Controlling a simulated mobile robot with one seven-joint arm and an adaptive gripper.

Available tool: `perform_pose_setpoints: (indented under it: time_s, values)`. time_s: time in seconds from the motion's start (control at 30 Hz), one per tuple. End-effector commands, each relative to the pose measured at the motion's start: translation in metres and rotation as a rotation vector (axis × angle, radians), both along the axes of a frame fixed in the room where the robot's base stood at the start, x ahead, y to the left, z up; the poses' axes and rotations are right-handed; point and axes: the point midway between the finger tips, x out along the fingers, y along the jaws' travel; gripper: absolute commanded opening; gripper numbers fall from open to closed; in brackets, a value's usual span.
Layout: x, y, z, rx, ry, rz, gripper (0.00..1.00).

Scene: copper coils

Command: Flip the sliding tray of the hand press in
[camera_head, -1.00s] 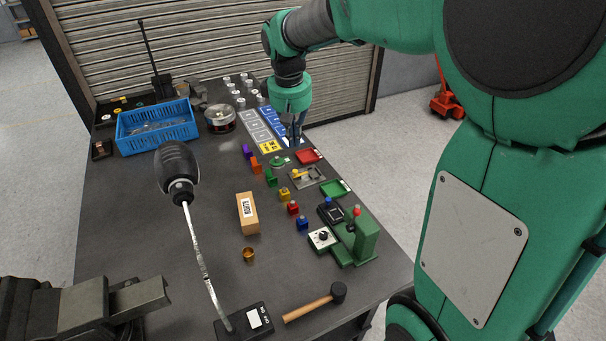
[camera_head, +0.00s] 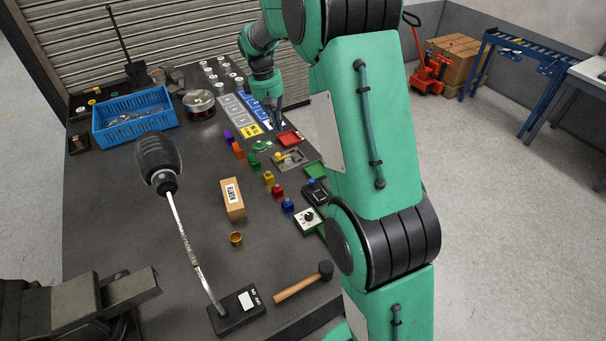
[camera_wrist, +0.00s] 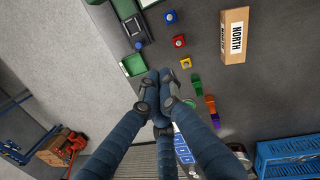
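The green hand press is mostly hidden behind my arm in the head view. A black tray-like part (camera_head: 315,194) with a blue knob-like piece shows beside my arm. A white dial plate (camera_head: 308,220) with a black knob is in front of it. The black part also shows at the upper left of the wrist view (camera_wrist: 137,30). My gripper (camera_head: 277,118) points down over the far right of the bench, away from the press. In the wrist view its dark fingers (camera_wrist: 159,93) converge with the tips close together, apparently shut, with nothing seen between them.
A wooden NORTH block (camera_head: 232,199), a brass cup (camera_head: 236,239), a mallet (camera_head: 304,281) and a blue crate (camera_head: 133,120) are on the bench.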

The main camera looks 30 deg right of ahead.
Motion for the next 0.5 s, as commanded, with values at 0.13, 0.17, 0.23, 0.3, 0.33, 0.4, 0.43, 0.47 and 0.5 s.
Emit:
perform_pose_setpoints:
  time_s: [0.13,0.17,0.23,0.3,0.33,0.4,0.43,0.47,0.5]
  values:
    - [0.016,-0.011,-0.026,-0.001,0.034,0.014,0.0]
    - [0.019,-0.013,-0.031,-0.001,0.041,0.017,0.0]
    - [0.026,-0.018,-0.043,-0.001,0.055,0.025,0.0]
    - [0.032,-0.023,-0.055,-0.001,0.069,0.032,0.0]
    - [0.035,-0.025,-0.061,-0.001,0.075,0.035,0.0]
    - [0.041,-0.03,-0.074,-0.002,0.089,0.043,0.0]
    - [0.043,-0.032,-0.079,-0.001,0.096,0.046,0.0]
    - [0.045,-0.035,-0.085,-0.001,0.102,0.049,0.0]
    - [0.048,-0.038,-0.092,-0.001,0.111,0.054,0.0]
